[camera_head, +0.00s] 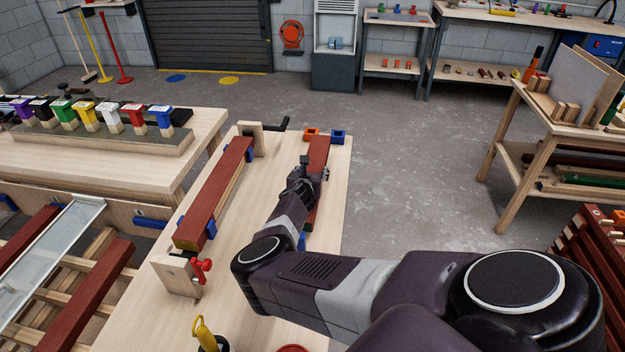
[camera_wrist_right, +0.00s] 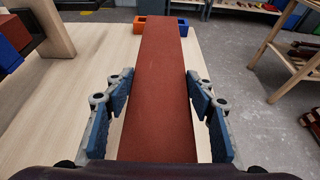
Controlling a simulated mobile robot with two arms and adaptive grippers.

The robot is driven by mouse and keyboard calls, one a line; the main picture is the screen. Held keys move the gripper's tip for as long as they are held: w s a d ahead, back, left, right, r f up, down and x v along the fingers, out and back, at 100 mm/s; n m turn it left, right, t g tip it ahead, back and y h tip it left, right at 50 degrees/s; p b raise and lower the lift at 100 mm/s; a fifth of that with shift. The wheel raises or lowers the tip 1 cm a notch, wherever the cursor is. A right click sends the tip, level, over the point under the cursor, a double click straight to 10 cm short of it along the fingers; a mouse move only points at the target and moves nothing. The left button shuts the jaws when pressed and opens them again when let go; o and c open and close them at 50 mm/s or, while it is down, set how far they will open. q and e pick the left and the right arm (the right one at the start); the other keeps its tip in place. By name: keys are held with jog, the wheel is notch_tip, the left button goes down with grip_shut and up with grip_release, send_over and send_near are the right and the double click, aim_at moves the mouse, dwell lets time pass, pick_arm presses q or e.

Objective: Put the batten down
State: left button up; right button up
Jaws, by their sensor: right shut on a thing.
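A long red-brown batten (camera_head: 319,152) lies lengthwise over the pale bench top at its right side. It also fills the middle of the right wrist view (camera_wrist_right: 158,60). My right gripper (camera_head: 313,173) is shut on this batten, with blue finger pads on both sides of it. The batten's far end is by an orange block (camera_head: 311,134) and a blue block (camera_head: 338,136). I cannot tell whether it touches them or the bench. Part of the batten is hidden by my right arm. My left gripper is not in view.
A second red-topped batten (camera_head: 217,187) sits left on the same bench (camera_head: 245,270), between wooden end pieces with a red-handled screw (camera_head: 202,268). A yellow-handled tool (camera_head: 204,333) stands at the near edge. Several paint brushes (camera_head: 110,117) stand on the left table. Bare bench lies between the battens.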

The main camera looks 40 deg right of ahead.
jog(key=shift+d+f, duration=0.1)
jog(key=shift+f, duration=1.7)
jog(key=shift+b, duration=0.35)
jog(key=o, duration=1.8)
jog(key=shift+f, duration=0.1)
